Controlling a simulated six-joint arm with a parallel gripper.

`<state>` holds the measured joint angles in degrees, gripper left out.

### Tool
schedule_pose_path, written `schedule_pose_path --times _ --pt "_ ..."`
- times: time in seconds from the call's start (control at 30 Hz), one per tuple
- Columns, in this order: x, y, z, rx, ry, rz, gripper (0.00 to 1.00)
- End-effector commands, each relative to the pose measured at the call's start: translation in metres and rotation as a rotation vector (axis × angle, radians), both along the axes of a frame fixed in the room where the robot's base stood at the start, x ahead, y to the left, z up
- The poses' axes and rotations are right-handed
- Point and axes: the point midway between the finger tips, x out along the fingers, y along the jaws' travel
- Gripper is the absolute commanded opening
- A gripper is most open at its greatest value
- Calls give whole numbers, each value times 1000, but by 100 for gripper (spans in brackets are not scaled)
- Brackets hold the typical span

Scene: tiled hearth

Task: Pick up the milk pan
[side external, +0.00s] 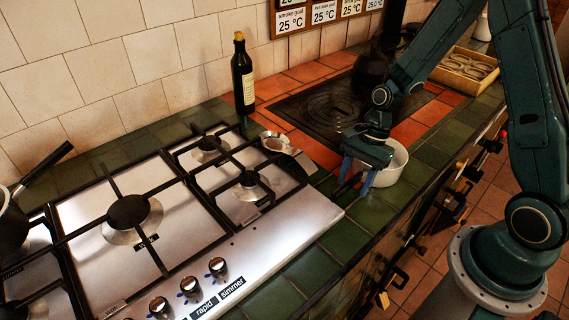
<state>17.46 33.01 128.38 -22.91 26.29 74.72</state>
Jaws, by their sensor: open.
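A pale, round, open pan (394,169), which I take for the milk pan, stands on the green tiles right of the hob. Its left side is partly hidden by my gripper, and no handle shows clearly. My gripper (355,184) points down at the pan's left side, with its two blue fingers apart. One finger is near the hob's right corner and the other is close to the pan's left wall. I cannot tell whether anything lies between the fingers or whether they touch the pan.
A steel hob (190,235) with black grates fills the left. A metal spoon rest (283,146), a dark bottle (243,78) and a dark hotplate (320,107) lie behind. A dark pan (12,222) is at far left. A wooden tray (465,68) is at back right.

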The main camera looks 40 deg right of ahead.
Motion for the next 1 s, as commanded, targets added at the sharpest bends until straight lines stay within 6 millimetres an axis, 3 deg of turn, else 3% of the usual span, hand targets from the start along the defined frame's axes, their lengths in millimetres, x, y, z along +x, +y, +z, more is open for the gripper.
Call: schedule_pose_path --times 0.33,0.57,1.0 --pt "0 0 0 0 0 0 45" --pt "0 0 0 0 0 0 0" --pt "1 0 1 0 -2 -1 0"
